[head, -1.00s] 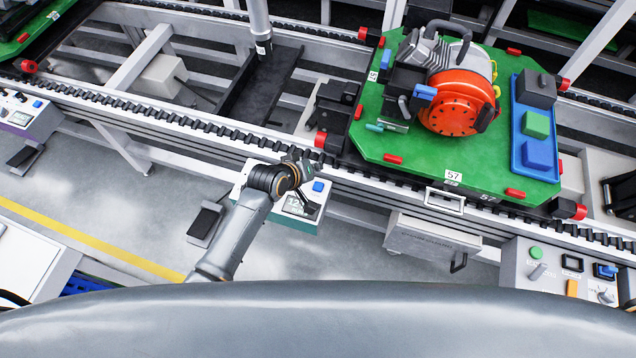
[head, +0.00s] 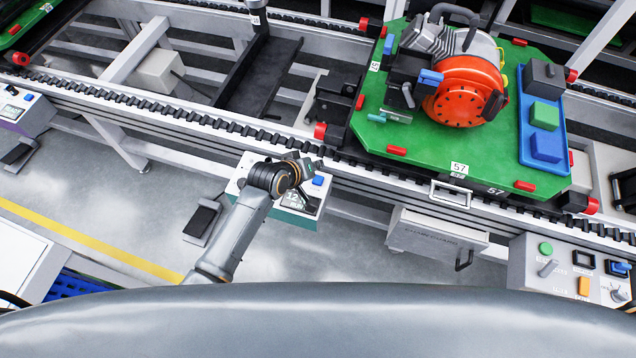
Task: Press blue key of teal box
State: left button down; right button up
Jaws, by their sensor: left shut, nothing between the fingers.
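The teal box (head: 293,219) is mounted at the conveyor's near side, with a white top, a small dark display and a teal lower side. Its blue key (head: 318,181) sits at the upper right of the top face. My left gripper (head: 312,201) is over the box, shut and empty, with its fingers over the display just below the blue key. My wrist hides the left part of the box top. From this view I cannot tell the gripper's height above the box. My right gripper is not in view.
A green pallet (head: 430,165) carrying an orange engine (head: 463,92) stands on the conveyor (head: 200,117) at right. A control panel (head: 570,272) with a green button is at lower right. A purple box (head: 20,108) is at far left.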

aim_at(316, 181)
pick_arm(q)
notch_tip(316, 181, down, 4)
jog(key=shift+r+b, duration=0.1)
jog(key=shift+b, duration=1.1)
jog(key=shift+f, duration=0.4)
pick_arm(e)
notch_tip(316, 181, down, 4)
pick_arm(q)
jog(key=shift+f, duration=0.4)
jog(key=shift+f+b, duration=0.45)
jog(key=shift+b, duration=0.05)
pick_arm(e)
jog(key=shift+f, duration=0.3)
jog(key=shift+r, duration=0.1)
pick_arm(q)
jog(key=shift+r+p, duration=0.85)
jog(key=shift+p, duration=0.2)
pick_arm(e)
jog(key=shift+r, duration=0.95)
